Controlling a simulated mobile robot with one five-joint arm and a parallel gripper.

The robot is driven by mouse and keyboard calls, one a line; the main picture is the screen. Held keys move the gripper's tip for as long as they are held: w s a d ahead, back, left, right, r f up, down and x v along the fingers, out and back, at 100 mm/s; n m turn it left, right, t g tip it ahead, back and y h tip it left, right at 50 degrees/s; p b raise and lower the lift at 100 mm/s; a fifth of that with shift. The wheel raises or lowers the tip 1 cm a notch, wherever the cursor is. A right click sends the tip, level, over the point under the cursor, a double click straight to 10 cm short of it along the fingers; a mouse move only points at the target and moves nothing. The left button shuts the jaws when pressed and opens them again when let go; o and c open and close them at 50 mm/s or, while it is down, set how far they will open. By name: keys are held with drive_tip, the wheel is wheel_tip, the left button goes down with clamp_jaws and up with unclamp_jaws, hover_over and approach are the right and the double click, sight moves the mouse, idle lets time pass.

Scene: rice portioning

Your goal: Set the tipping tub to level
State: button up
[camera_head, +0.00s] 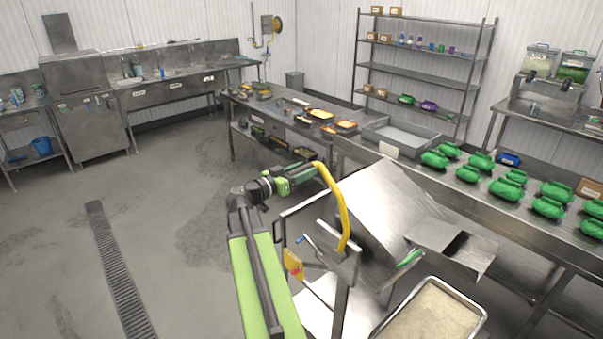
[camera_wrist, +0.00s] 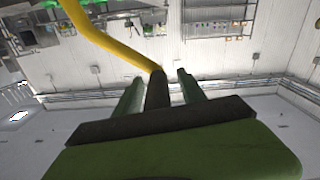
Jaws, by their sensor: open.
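The steel tipping tub (camera_head: 372,200) stands tilted on its stand at the centre right of the head view, with a spout-like box (camera_head: 450,240) at its lower right side. A curved yellow lever (camera_head: 345,212) rises from the stand beside the tub to my gripper (camera_head: 316,168). In the wrist view, the yellow lever (camera_wrist: 112,43) comes down from the upper left to my gripper's fingers (camera_wrist: 157,85), which are open. A dark bar lies between the fingers; I cannot tell whether it is the lever's end. The tub's inside is hidden.
A tray of rice (camera_head: 432,312) stands below the spout. A long steel counter (camera_head: 385,160) behind the tub carries several green containers (camera_head: 468,173) and a grey bin (camera_head: 402,138). A yellow tag (camera_head: 293,263) hangs by the stand. The floor at left is clear around a drain grate (camera_head: 120,270).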

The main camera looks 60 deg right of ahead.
clamp_jaws()
idle(0.3)
idle(1.1)
